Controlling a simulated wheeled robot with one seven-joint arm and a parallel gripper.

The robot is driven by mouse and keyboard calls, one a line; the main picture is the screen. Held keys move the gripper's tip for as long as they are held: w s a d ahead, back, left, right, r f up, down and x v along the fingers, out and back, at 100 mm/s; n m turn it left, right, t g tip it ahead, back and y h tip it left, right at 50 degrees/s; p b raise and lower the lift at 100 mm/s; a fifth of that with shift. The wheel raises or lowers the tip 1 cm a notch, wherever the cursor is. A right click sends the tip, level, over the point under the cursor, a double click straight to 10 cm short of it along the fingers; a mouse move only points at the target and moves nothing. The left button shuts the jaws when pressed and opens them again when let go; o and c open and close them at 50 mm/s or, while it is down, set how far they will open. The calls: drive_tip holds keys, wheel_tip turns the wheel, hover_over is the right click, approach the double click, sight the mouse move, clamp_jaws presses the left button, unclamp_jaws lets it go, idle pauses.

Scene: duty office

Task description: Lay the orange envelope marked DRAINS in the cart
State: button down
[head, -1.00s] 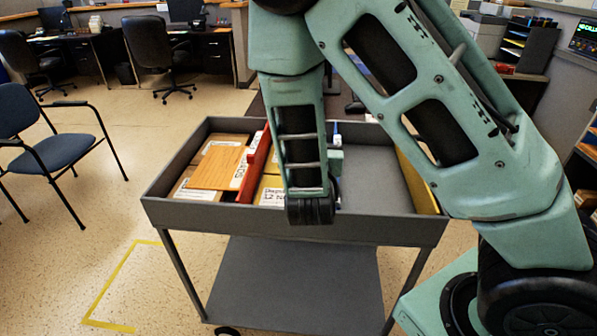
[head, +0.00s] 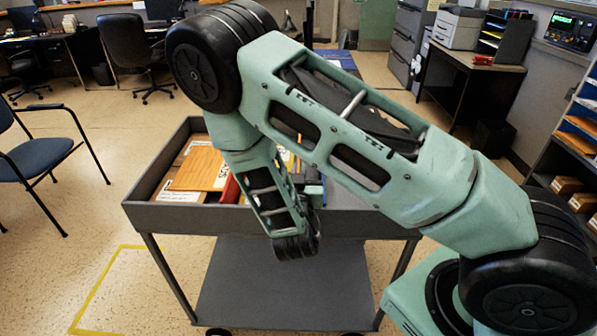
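The cart (head: 240,218) is a grey open-topped tray on legs with a lower shelf. A flat orange envelope (head: 198,168) lies in its left part, on top of brown packets. Its white label is partly visible, and I cannot read the word DRAINS on it. Just right of it is a red piece (head: 230,190), partly covered by my arm. My arm reaches across the cart, with its wrist end in front of the cart's near wall. My gripper's fingers are hidden behind the arm, so I cannot see whether they hold anything.
A blue chair (head: 45,155) stands left of the cart. A shelf with orange envelopes and cartons (head: 575,150) is at the right edge. Desks and a black chair (head: 130,50) are behind.

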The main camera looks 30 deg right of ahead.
drive_tip(key=shift+f, duration=0.1)
drive_tip(key=c, duration=2)
unclamp_jaws()
drive_tip(key=o, duration=0.4)
